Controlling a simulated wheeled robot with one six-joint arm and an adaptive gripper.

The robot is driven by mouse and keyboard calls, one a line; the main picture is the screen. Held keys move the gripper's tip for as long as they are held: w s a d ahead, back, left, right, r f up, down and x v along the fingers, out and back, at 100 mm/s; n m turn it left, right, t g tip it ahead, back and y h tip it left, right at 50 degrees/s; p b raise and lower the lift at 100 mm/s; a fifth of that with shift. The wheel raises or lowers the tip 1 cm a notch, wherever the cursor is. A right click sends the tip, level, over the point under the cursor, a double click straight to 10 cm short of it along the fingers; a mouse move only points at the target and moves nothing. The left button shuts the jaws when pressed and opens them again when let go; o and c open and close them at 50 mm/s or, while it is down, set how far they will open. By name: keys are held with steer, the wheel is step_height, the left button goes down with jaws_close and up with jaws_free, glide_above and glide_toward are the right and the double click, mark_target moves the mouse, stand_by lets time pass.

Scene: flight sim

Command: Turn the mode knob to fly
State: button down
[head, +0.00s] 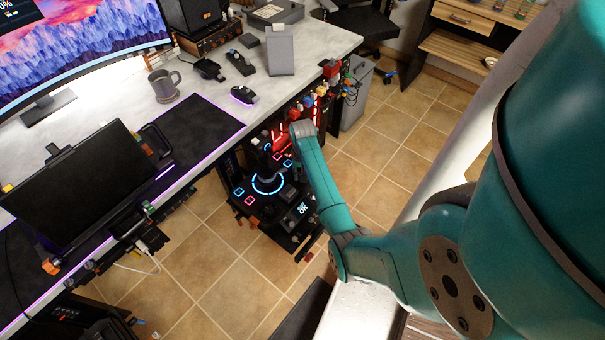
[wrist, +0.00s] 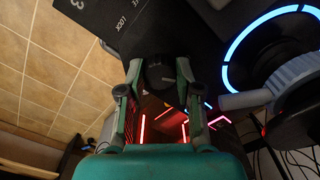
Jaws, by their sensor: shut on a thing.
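In the wrist view, the mode knob (wrist: 160,80) is a dark round knob on a black panel (wrist: 110,20). My gripper (wrist: 158,72) has its two green fingers on either side of the knob, shut on it. In the head view, my arm reaches over the black control console (head: 243,197); the knob and my fingertips are not clearly visible there.
A grey stick (wrist: 265,95) stands by a blue lit ring (wrist: 235,50), close right of my gripper. Red lights glow below the fingers. The desk (head: 205,115) holds a mug (head: 164,86), a screen and small devices. Tiled floor (head: 395,140) is open to the right.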

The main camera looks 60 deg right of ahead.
steer(key=shift+m, duration=0.7)
steer(key=c, duration=0.8)
jaws_free()
step_height(320, 180, up, 12)
stand_by(0.4)
